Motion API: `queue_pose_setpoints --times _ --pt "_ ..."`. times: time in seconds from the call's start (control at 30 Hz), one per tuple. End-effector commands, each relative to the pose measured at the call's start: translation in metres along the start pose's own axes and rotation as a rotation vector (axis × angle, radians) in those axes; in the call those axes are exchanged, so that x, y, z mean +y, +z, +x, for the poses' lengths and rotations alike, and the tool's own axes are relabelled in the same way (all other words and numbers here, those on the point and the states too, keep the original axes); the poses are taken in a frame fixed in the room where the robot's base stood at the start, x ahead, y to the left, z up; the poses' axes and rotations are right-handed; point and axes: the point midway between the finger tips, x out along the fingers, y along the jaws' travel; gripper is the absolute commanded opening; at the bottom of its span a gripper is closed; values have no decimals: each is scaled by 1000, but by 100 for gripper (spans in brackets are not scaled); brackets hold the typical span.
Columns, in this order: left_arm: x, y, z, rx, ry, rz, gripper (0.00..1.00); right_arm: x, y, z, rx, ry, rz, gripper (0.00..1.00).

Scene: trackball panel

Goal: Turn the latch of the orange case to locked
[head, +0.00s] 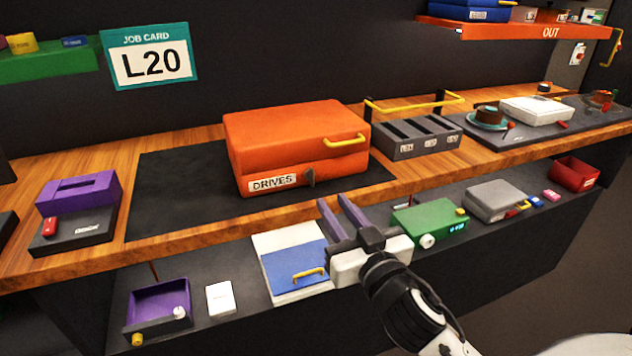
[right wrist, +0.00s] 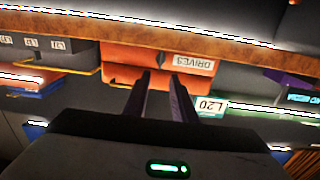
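The orange case (head: 285,120) sits closed on a dark mat on the wooden bench, with a yellow handle (head: 345,140) and a DRIVES label on its front. Its small dark latch (head: 309,177) is on the front face, right of the label, and looks roughly upright. My right gripper (head: 333,200) is in front of and below the case, apart from it, with its two fingers spread and nothing between them. My left gripper is not in view.
A grey slotted rack (head: 420,145) with a yellow bar stands right of the case. A purple box (head: 80,195) stands at left. The lower shelf holds a blue-and-white case (head: 292,265), a green device (head: 425,218) and a grey box (head: 495,200). Bare mat (head: 170,200) lies left of the case.

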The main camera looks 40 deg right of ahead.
Motion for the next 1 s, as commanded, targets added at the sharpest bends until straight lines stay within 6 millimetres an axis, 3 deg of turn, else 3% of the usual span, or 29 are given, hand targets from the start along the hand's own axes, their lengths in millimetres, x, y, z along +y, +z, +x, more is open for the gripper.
queue_pose_setpoints --times 0.5,0.93,1.0 --pt "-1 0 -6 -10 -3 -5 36 0 1 85 -3 -1 -2 24" --pt "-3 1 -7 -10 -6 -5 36 -1 2 95 -5 -2 -1 24" --pt "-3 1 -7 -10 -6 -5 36 -1 2 95 -5 -2 -1 12"
